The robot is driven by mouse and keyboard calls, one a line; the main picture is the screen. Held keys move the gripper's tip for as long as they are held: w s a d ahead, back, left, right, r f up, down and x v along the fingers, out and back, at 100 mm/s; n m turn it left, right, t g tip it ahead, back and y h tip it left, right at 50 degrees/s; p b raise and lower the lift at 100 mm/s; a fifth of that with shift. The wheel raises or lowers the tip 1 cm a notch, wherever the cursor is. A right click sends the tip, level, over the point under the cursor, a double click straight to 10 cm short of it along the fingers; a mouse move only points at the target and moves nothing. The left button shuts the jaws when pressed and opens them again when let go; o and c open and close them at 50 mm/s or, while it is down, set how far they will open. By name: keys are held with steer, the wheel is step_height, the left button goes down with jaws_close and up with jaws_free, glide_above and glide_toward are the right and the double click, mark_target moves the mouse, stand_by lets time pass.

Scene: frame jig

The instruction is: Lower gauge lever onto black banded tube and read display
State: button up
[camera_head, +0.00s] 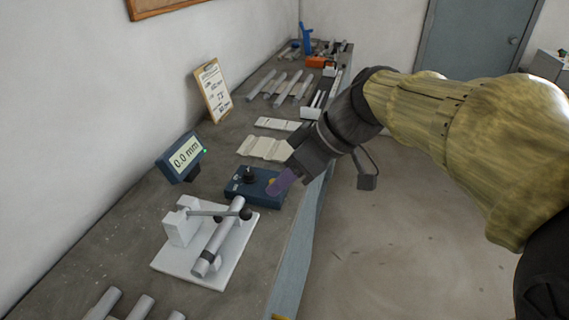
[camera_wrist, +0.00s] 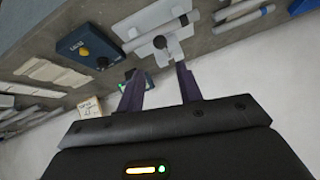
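The grey tube with a black band (camera_head: 219,238) lies on the gauge's white base (camera_head: 220,276). The gauge lever (camera_head: 212,213) reaches from a white block across the tube's far part, ending in a black knob (camera_head: 246,214); whether it touches the tube I cannot tell. The knob also shows in the wrist view (camera_wrist: 160,41). The display (camera_head: 184,156) reads 0.0 mm, with a green light at its side. My gripper (camera_head: 279,187) is to the right of the gauge, near the blue box. In the wrist view, its purple fingers (camera_wrist: 158,68) are apart with nothing between them.
A blue box (camera_head: 261,183) with a black knob stands just behind the gauge, close to my fingers. Pale grooved blocks (camera_head: 264,149), grey tubes (camera_head: 282,87) and a clipboard (camera_head: 213,90) are farther back. More tubes (camera_head: 103,304) lie at the front left. Floor is clear right of the bench.

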steer(key=shift+d+f, duration=0.2)
steer(key=shift+f, duration=0.15)
steer(key=c, duration=0.4)
steer(key=d+f+m+h, duration=0.1)
steer(key=d+f+m, duration=0.1)
steer(key=f, duration=0.1)
steer(key=d+f+m+h, duration=0.1)
steer(key=d+f+m, duration=0.1)
steer(key=d+f, duration=0.1)
steer(key=d+f+m+h, duration=0.1)
steer(key=d+f+m, duration=0.1)
steer(key=f, duration=0.2)
steer(key=shift+d+f+h, duration=0.2)
steer(key=shift+f+h, duration=0.05)
steer(key=shift+h, duration=0.05)
jaws_close()
steer(key=s+d+f+m+t+h, duration=0.1)
steer(key=s+d+f+m+h, duration=0.2)
steer(key=d+f+m, duration=0.4)
step_height(320, 180, down, 4)
steer(key=shift+s+d+f+h, duration=0.15)
steer(key=shift+s+d+h, duration=0.25)
steer(key=shift+s+d, duration=0.5)
steer(key=shift+w+d, duration=0.1)
steer(key=shift+d, duration=0.1)
